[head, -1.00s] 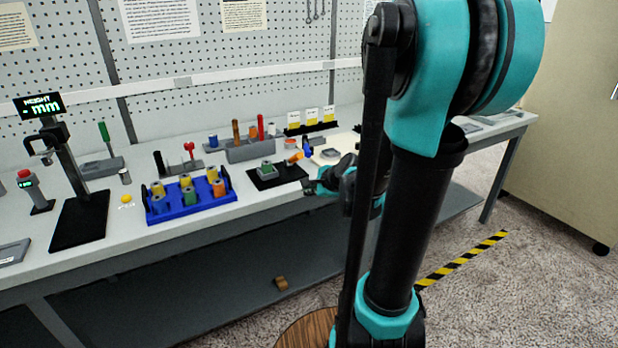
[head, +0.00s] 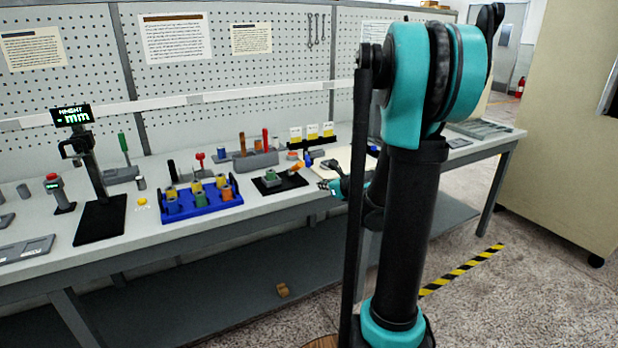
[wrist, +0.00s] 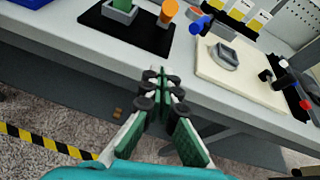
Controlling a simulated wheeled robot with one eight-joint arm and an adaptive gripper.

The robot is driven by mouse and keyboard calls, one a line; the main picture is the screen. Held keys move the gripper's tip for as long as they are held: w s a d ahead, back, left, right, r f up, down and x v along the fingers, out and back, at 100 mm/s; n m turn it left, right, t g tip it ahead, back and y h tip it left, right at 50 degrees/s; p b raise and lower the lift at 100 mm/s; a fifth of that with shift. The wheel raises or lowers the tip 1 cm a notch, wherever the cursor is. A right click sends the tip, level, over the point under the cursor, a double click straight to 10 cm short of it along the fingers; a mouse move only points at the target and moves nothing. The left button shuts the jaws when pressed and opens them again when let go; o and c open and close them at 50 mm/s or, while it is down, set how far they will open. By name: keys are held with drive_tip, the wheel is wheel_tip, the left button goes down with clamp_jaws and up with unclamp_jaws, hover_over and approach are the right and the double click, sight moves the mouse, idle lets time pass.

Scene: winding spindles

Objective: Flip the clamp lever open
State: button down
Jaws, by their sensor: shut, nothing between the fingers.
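The clamp fixture stands on a black base plate (head: 290,184) near the front edge of the bench. It has a grey block with a green top (head: 270,176) and an orange-ended lever (head: 297,166) that slants up to the right. In the head view my gripper (head: 328,186) is right of the base plate, apart from the lever.
A blue rack (head: 200,209) of coloured spindles stands to the left. The floor before the bench is clear.

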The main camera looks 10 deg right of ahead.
sight(309, 191)
drive_tip(key=x, duration=0.9)
drive_tip(key=shift+w+a+f, duration=0.1)
drive_tip(key=shift+w, duration=0.1)
drive_tip(key=shift+w+a+r, duration=0.55)
drive_tip(key=shift+w+r, duration=0.3)
drive_tip(key=shift+r, duration=0.15)
drive_tip(key=shift+w+a+r, duration=0.25)
drive_tip(key=shift+w+r, duration=0.05)
drive_tip(key=shift+r, duration=0.25)
drive_tip(key=shift+r, duration=0.1)
